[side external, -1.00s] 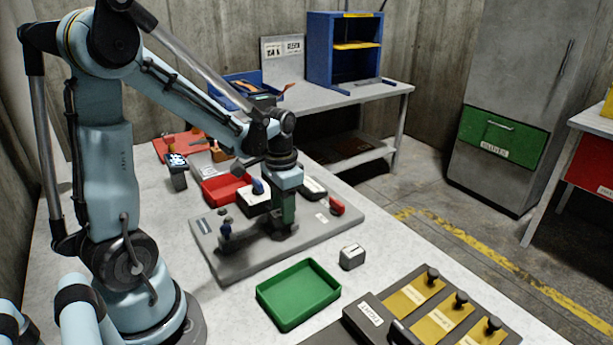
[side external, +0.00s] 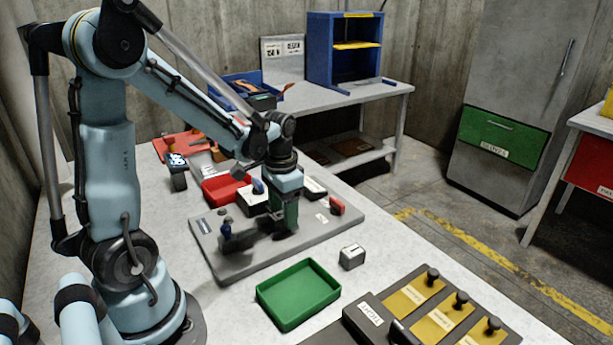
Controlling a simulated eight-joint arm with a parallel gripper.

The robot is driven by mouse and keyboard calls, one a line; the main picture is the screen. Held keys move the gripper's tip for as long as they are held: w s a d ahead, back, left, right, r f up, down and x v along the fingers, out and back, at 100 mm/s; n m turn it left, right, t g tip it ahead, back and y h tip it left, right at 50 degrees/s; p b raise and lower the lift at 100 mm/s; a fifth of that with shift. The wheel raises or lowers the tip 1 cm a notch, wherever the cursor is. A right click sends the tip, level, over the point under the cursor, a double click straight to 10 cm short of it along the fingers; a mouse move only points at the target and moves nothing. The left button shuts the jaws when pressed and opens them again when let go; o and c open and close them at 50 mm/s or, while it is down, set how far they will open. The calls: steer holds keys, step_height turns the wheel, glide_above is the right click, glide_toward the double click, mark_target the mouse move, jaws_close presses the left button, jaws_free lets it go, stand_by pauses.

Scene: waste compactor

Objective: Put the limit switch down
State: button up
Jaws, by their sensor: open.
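My gripper (side external: 284,222) points down over the grey base plate (side external: 235,267), low beside the fixtures on it. It is open, and its fingertips are small and dark here. I cannot tell whether anything sits between them. No part is clearly recognisable as the limit switch. A small grey box (side external: 352,257) with a dark mark on top stands on the table off the plate's front right edge, apart from my gripper. A dark bar-like part with a small blue piece (side external: 227,230) sits on the plate, left of my gripper.
A green tray (side external: 268,306) lies empty in front of the plate. A red tray (side external: 218,189) and white block (side external: 253,202) are behind my gripper. A red part (side external: 337,205) sits at the plate's right. A panel with yellow labels and black knobs (side external: 432,275) is front right.

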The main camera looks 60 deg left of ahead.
step_height(320, 180, up, 12)
steer(key=s+d+f+t, duration=0.2)
steer(key=d+t, duration=0.5)
steer(key=d, duration=0.5)
steer(key=shift+f, duration=0.2)
steer(key=shift+c, duration=0.4)
stand_by(0.5)
